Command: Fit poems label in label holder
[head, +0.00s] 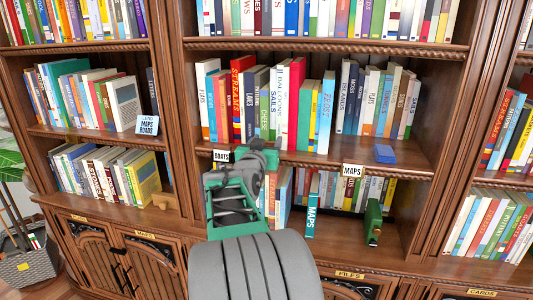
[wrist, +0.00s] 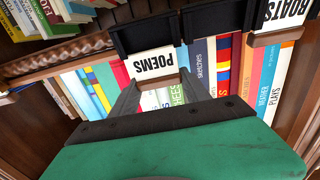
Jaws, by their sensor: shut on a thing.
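The poems label (wrist: 153,63) is a white card with black letters, upside down in the wrist view. It sits at the tips of my gripper (wrist: 158,82), whose dark fingers are shut on it. A black holder-like piece (wrist: 145,33) is right beside the label at the shelf edge; I cannot tell whether they touch. In the head view my gripper (head: 257,158) is at the middle shelf's front edge, between the boats label (head: 221,155) and the maps label (head: 352,170). My arm hides the poems label there.
Books fill the shelves behind and below. A blue block (head: 385,153) lies on the middle shelf at right. A green object (head: 373,222) and a leaning maps book (head: 311,221) stand on the lower shelf. A wooden toy (head: 164,200) is at left.

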